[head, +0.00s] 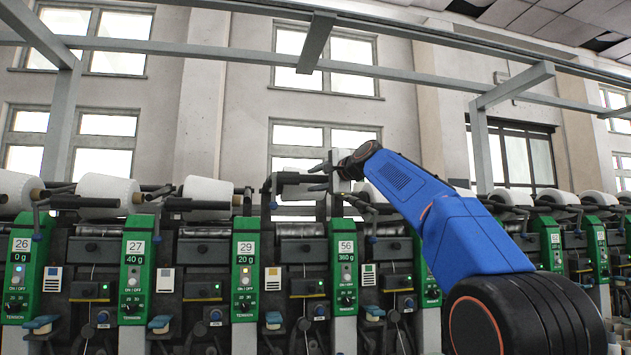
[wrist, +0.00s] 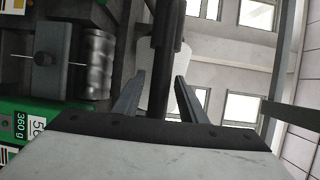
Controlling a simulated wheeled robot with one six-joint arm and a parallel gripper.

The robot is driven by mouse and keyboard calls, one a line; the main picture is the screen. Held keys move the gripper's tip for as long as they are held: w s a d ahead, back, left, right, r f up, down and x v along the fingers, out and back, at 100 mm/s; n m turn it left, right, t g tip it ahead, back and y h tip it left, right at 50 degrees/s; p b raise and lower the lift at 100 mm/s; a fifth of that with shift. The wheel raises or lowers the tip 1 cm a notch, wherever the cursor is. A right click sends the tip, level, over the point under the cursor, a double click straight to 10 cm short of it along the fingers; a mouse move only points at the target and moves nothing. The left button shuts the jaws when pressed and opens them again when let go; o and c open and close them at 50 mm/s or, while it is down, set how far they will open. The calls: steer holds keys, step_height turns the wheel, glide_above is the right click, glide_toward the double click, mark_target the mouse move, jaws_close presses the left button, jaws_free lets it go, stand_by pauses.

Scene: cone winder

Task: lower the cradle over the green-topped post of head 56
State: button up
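The green-topped post (head: 345,270) of head 56 stands right of centre in the head view, its label reading 56 and 360 g. Its green panel (wrist: 22,122) shows sideways at the lower left of the wrist view. My gripper (head: 340,172) is above this post. In the wrist view my gripper (wrist: 161,77) has its two fingers apart. A dark bar (wrist: 160,60), apparently part of the cradle, runs between them, with narrow gaps visible on both sides. A pale cone (wrist: 180,65) shows behind the bar. Most of the cradle is hidden or too small to tell.
Neighbouring posts 29 (head: 245,265), 27 (head: 134,265) and 26 (head: 22,265) stand to the left, with white cones (head: 207,192) above. A ridged metal drum (wrist: 97,62) is left of my fingers. Grey overhead rails (head: 230,52) cross above the machine.

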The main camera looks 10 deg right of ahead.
jaws_close()
step_height(320, 180, down, 8)
steer(key=w, duration=0.1)
steer(key=shift+f, duration=0.15)
stand_by(0.4)
jaws_free()
steer(key=f+v, duration=0.1)
steer(key=v, duration=1.6)
steer(key=shift+s+r, duration=0.25)
steer(key=shift+r, duration=0.15)
